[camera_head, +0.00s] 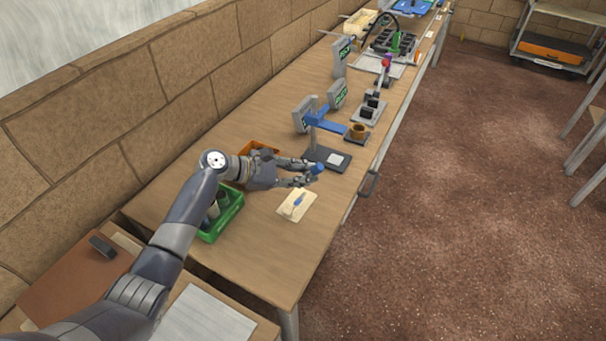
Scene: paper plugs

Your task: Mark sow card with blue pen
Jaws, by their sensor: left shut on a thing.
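My left gripper (307,173) reaches over the table from the left and is shut on a small blue thing (317,168). It looks like the end of the blue pen; the rest of it is hidden or too small to make out. A cream card (286,212) lies flat on the table below and nearer than the gripper. A short blue and pale shape (299,199) shows on the card; I cannot tell if it is printed or lying there. I cannot read which card it is. The held thing appears above the table, apart from the card. My right gripper is not in view.
A green crate (233,213) with bottles stands left of the card, partly behind my arm. A dark stand (335,168) with a blue arm (326,123) is just beyond the gripper. The table around the card is clear.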

